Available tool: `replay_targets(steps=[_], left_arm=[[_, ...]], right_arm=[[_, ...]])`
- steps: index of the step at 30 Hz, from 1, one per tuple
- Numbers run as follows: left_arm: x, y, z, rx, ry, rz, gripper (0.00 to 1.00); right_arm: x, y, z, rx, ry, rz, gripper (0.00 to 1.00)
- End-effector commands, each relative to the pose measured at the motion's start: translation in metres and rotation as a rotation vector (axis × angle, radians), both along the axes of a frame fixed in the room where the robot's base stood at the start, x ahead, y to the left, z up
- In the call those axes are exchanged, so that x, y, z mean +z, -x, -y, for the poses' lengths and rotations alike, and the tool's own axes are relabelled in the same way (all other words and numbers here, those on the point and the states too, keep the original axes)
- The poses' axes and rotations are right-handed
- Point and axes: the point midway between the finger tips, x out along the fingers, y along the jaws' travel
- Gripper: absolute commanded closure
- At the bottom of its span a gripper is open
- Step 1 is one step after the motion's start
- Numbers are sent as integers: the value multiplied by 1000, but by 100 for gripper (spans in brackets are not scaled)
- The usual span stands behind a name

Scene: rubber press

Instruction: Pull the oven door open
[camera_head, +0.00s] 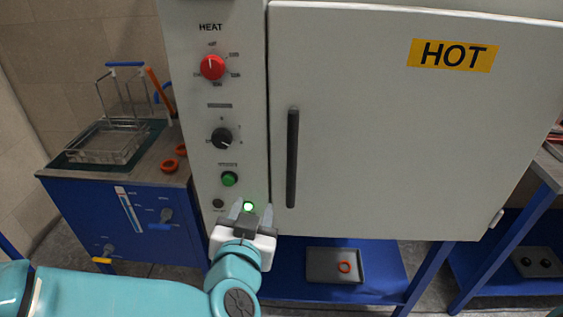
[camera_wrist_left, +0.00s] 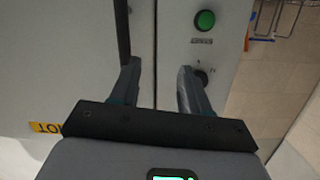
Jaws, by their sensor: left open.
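The oven door (camera_head: 390,130) is a large pale panel, and it looks shut beside the control panel. Its dark vertical handle (camera_head: 292,158) is near the door's left edge. My left gripper (camera_head: 253,207) is open and empty, below and left of the handle, in front of the lower control panel. In the left wrist view, the open fingers (camera_wrist_left: 158,78) show with the handle (camera_wrist_left: 123,32) beyond the left fingertip, not between the fingers. I cannot tell how far the fingertips are from the oven front. My right gripper is not in view.
The control panel has a red knob (camera_head: 213,67), a black knob (camera_head: 222,138) and a green button (camera_head: 229,179). A blue cabinet (camera_head: 80,215) with a glass tank stands left. A tray (camera_head: 320,277) with an orange ring lies on the blue shelf below the oven.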

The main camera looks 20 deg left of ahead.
Motion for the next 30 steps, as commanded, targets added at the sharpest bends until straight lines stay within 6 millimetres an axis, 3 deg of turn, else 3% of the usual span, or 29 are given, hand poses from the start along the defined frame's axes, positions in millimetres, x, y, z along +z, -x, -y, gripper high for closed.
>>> replay_targets(steps=[3, 5, 8, 11, 24, 30], left_arm=[[45, 22, 21, -78, 89, 156, 54], [61, 31, 29, -112, 118, 207, 54], [73, 37, 39, -148, 137, 241, 54], [76, 31, 43, -157, 131, 239, 54], [79, -42, 35, -156, 130, 231, 54], [74, -86, 31, -158, 134, 238, 54]], right_arm=[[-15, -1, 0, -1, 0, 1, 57], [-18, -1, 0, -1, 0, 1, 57], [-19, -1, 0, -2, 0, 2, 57], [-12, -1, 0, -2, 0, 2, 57], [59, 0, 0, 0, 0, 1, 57], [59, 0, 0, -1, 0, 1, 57]])
